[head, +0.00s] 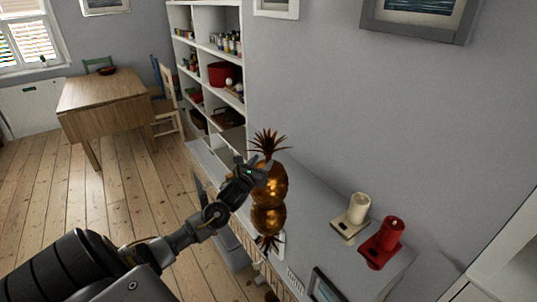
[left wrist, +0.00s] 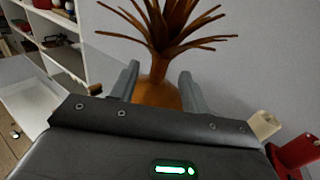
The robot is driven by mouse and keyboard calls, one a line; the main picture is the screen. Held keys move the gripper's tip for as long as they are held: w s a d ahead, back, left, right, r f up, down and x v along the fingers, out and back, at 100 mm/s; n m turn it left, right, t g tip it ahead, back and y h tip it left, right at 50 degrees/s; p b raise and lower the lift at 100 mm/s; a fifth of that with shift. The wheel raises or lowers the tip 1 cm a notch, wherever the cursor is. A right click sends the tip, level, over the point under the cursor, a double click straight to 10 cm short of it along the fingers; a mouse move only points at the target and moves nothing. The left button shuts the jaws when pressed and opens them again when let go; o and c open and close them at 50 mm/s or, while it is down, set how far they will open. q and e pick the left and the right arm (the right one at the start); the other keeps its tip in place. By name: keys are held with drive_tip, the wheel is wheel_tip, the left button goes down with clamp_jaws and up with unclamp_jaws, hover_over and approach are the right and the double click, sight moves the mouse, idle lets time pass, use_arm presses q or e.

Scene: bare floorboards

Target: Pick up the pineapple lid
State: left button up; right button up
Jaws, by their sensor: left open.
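The pineapple is a glossy golden ornament (head: 274,184) on the white cabinet, with a spiky brown leaf crown (head: 268,142) as its lid. The crown also shows large in the left wrist view (left wrist: 165,28), above the golden body (left wrist: 157,92). My left gripper (head: 262,170) is open at the left side of the pineapple, just below the crown. In the left wrist view its two fingers (left wrist: 159,88) stand either side of the upper body. Whether they touch it I cannot tell. The seam of the lid cannot be made out. My right gripper is out of view.
A picture frame (head: 324,287) is near the front. A shelf unit (head: 203,70) and wooden table (head: 105,90) are farther back. The wall rises close behind the pineapple.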

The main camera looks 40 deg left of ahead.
sight(267, 156)
use_arm(q)
drive_tip(key=shift+w, duration=0.35)
drive_tip(key=shift+w+a+r+p, duration=0.2)
drive_tip(key=shift+w+p, duration=0.15)
drive_tip(key=shift+p, duration=0.05)
drive_tip(key=p+x, duration=0.1)
drive_tip(key=x, duration=0.2)
drive_tip(key=shift+w+f, duration=0.1)
drive_tip(key=shift+w, duration=0.15)
drive_tip(key=shift+w+f+p, duration=0.1)
drive_tip(key=shift+w+p, duration=0.25)
drive_tip(key=shift+w, duration=0.15)
drive_tip(key=shift+a, duration=0.1)
drive_tip(key=shift+c, duration=0.5)
drive_tip(key=shift+c, duration=1.1)
clamp_jaws()
